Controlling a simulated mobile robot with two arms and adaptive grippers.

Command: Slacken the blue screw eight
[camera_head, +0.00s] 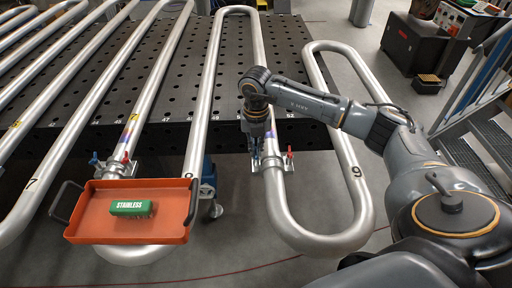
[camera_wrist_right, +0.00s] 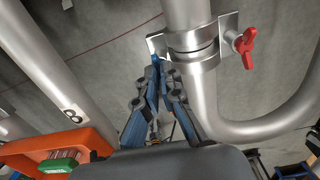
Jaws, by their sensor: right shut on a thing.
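My right gripper (camera_head: 256,143) points down at a metal clamp (camera_head: 271,164) on the pipe between the labels 8 and 9. In the right wrist view its fingertips (camera_wrist_right: 160,66) are closed together on a small blue screw (camera_wrist_right: 155,59) at the clamp's left side. The fingers hide most of this screw. A red screw (camera_head: 290,154) stands on the clamp's other side and shows as a red wing handle in the right wrist view (camera_wrist_right: 245,46). Another clamp on the left has a blue screw (camera_head: 94,159) and a red screw (camera_head: 125,158). My left gripper is out of view.
An orange tray (camera_head: 85,232) with a green-topped brush (camera_head: 131,208) stands front left. Silver serpentine pipes (camera_head: 345,233) run across a black perforated table (camera_head: 285,50) and overhang its front edge. A stair railing and equipment stand at the right.

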